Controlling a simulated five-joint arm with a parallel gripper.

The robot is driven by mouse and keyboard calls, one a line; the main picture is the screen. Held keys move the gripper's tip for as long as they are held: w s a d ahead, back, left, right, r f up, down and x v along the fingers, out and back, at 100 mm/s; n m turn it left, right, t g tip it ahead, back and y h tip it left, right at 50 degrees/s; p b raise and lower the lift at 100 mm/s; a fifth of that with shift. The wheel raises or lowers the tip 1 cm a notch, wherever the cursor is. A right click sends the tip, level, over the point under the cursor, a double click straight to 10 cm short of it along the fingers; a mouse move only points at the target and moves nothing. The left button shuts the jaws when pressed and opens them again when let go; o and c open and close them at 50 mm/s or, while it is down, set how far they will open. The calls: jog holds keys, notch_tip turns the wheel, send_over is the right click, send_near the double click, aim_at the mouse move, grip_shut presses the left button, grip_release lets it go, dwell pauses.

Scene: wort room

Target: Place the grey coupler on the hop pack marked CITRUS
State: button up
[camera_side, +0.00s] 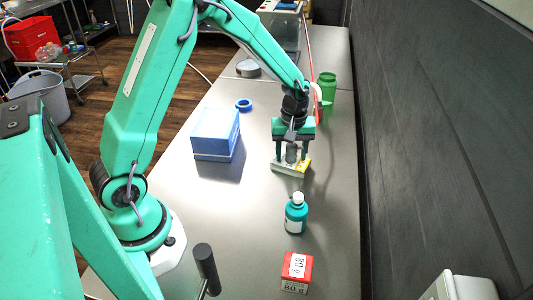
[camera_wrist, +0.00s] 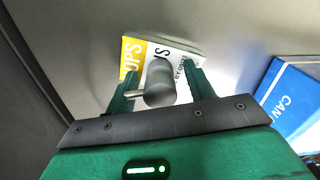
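The grey coupler (camera_side: 291,153) is a short dark grey cylinder with a small side stub. It appears to rest roughly upright on the white and yellow hop pack (camera_side: 284,168). The coupler also shows in the wrist view (camera_wrist: 160,83), covering part of the pack's print; I read "OPS" and part of another word on the pack (camera_wrist: 135,55). My gripper (camera_side: 292,157) is around the coupler, with a finger on each side. In the wrist view, a gap shows between the coupler and the right finger, so my gripper (camera_wrist: 160,92) looks open.
A blue box (camera_side: 216,134) stands left of the pack. A teal bottle (camera_side: 296,214) and a red box (camera_side: 297,271) are nearer the camera. A green bottle (camera_side: 328,88), a blue ring (camera_side: 244,104) and a grey round item (camera_side: 248,69) are farther back. A dark wall runs along the right.

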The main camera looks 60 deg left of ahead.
aim_at(291, 145)
dwell(0.3)
notch_tip(291, 145, up, 11)
jog(key=shift+r, duration=0.65)
dwell(0.6)
jog(key=s+d+r+m+t, duration=0.1)
jog(key=s+r+m+t, duration=0.1)
jog(key=s, duration=0.5)
jog(key=s+d+r+m+t, duration=0.1)
jog(key=s+r+m, duration=0.3)
jog(key=s+m, duration=0.2)
jog(key=s+d+r+m+t, duration=0.1)
jog(key=s+r+m+t, duration=0.1)
jog(key=s, duration=0.5)
jog(key=shift+s+d+r+m+t, duration=0.3)
jog(key=shift+r+m, duration=0.3)
jog(key=shift+m, duration=0.4)
